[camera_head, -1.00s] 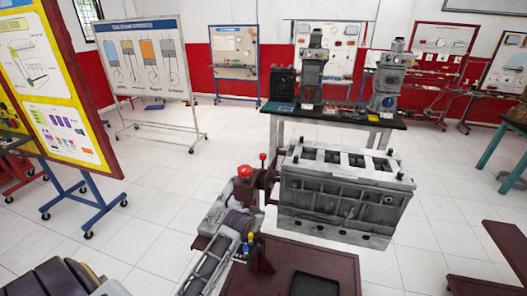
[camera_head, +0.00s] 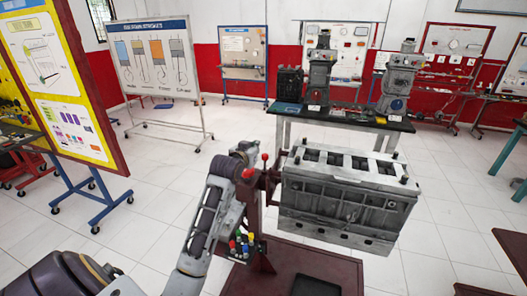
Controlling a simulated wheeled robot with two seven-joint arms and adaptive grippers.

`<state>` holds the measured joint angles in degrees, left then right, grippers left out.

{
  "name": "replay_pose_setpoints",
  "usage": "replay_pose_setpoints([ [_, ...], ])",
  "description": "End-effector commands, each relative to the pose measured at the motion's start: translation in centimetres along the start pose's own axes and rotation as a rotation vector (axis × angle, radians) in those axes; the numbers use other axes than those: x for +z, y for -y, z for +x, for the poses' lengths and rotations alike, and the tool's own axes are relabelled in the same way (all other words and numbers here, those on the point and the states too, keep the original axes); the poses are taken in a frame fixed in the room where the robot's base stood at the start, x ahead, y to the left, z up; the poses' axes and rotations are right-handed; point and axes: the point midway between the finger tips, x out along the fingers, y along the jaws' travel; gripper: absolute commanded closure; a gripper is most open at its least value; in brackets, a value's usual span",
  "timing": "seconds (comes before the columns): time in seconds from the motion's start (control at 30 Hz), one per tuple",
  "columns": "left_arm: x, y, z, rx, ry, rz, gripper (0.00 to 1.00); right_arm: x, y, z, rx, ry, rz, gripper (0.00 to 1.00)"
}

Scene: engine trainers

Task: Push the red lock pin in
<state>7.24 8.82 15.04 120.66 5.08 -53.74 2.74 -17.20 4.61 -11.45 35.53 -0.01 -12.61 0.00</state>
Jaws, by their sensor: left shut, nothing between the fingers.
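The engine block (camera_head: 345,200) is mounted on a dark red stand (camera_head: 252,215). A red knob (camera_head: 248,173) shows at the left of the block, partly covered by my left arm. A smaller red knob (camera_head: 265,157) tops a thin stem just right of it. I cannot tell for certain which of the two is the lock pin. My left gripper (camera_head: 246,148) is at the end of the arm rising from the lower left. It is shut and empty, just above and behind the first knob; I cannot tell whether it touches. My right gripper is out of view.
Several small coloured knobs (camera_head: 240,246) stand low on the stand. Its base holds a black tray (camera_head: 315,286). A table (camera_head: 340,118) with engine parts stands behind the block. Display boards (camera_head: 152,60) stand at the left. The white floor (camera_head: 150,200) between is clear.

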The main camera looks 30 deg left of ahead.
Motion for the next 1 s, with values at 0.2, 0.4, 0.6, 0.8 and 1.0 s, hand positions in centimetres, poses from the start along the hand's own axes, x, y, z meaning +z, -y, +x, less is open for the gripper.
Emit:
replay_pose_setpoints([
  [0.2, 0.0, 0.0, 0.6, 0.0, 0.0, 0.0, 1.0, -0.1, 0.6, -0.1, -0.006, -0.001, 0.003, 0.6],
  [0.4, 0.0, 0.0, 1.9, 0.0, 0.002, 0.0, 1.0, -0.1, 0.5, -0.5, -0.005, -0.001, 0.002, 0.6],
  [0.6, 0.0, 0.0, 3.6, 0.0, 0.002, 0.0, 1.0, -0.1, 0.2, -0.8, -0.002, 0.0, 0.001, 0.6],
  [0.8, 0.0, 0.0, 5.3, 0.0, 0.002, 0.001, 1.0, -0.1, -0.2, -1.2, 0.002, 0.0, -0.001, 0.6],
  [1.0, 0.0, 0.0, 7.0, 0.0, 0.002, 0.001, 1.0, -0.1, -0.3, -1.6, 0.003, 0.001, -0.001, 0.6],
])
